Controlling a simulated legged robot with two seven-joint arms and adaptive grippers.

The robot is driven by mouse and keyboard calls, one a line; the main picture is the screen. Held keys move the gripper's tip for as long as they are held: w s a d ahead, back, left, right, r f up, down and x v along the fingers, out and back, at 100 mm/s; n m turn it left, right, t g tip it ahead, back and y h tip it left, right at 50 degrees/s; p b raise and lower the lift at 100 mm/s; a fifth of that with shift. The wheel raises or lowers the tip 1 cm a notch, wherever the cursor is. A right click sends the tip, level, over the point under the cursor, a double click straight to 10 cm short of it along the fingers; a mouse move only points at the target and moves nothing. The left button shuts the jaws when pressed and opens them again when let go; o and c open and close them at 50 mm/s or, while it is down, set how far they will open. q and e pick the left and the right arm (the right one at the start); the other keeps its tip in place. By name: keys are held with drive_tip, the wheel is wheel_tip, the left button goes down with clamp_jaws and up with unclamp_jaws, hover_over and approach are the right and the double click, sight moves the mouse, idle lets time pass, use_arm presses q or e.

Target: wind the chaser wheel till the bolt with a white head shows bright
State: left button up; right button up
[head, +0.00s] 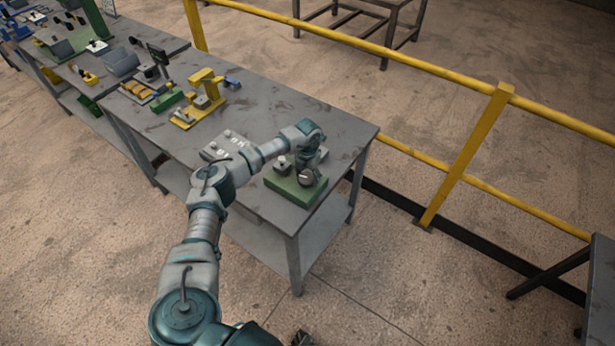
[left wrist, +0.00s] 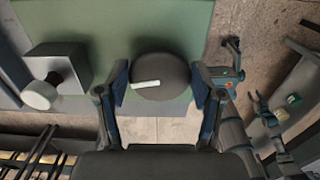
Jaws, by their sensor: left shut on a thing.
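The chaser wheel (left wrist: 162,67), a dark round disc with a white bar mark, sits over a green base (left wrist: 120,20) in the left wrist view. My left gripper (left wrist: 160,88) is shut on the wheel, one finger on each side. Left of it, a grey block (left wrist: 68,62) carries a bolt with a pale, whitish head (left wrist: 39,95); the head looks dull. In the head view, my left gripper (head: 308,170) is at the green base (head: 290,190) near the table's near right corner. A small dark part (head: 303,338) at the bottom edge may be my right gripper; its jaws are unclear.
The grey metal table (head: 345,128) also holds a pale plate with small knobs (head: 226,146) and a yellow fixture (head: 206,84). More benches with fixtures stand at upper left. A yellow railing (head: 400,65) runs behind the table. Bare table lies around the green base.

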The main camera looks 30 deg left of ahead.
use_arm(q)
drive_tip(key=m+b, duration=0.1)
drive_tip(key=m, duration=0.4)
drive_tip(key=shift+m+b, duration=0.3)
drive_tip(key=m+b, duration=0.1)
drive_tip(key=m, duration=0.2)
drive_tip(key=shift+s+m, duration=0.1)
drive_tip(key=shift+m, duration=1.3)
drive_tip(key=shift+r+m+b, duration=0.15)
drive_tip(key=shift+m+b, duration=0.35)
drive_tip(key=shift+m, duration=0.4)
use_arm(e)
drive_tip(key=w+f, duration=0.2)
drive_tip(key=f, duration=0.1)
drive_tip(key=shift+w+a, duration=0.2)
drive_tip(key=shift+a, duration=0.15)
drive_tip(key=shift+w+r, duration=0.1)
drive_tip(key=shift+w, duration=0.05)
